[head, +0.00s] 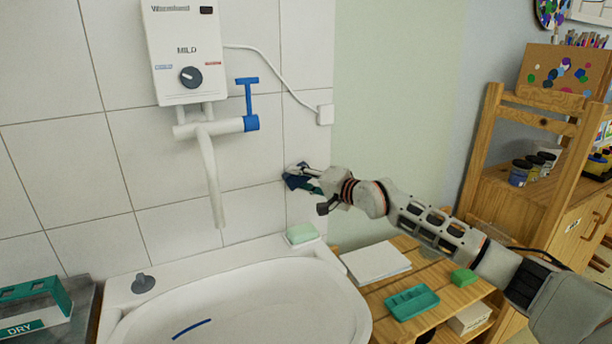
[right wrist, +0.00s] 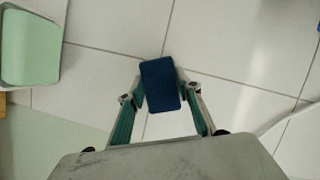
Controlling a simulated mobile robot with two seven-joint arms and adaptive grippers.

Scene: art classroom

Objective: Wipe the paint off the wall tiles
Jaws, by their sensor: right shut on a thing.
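My right gripper (head: 304,178) is at the white wall tiles (head: 256,160), right of the tap and above the basin's right corner. It is shut on a dark blue pad, which shows between the two fingers in the right wrist view (right wrist: 161,92). In the head view the pad (head: 297,183) is partly hidden by the fingers. It is at or very near the tile face; I cannot tell whether it touches. I see no clear paint on the visible tiles; any behind the pad is hidden. My left gripper is not in view.
A white basin (head: 250,290) stands below, with a pale green block (head: 301,234) on its rim and a blue streak (head: 191,329) inside. A water heater (head: 187,50) with a blue-handled tap hangs left. A wooden shelf (head: 345,264) with paper and a teal tray (head: 411,302) stands right.

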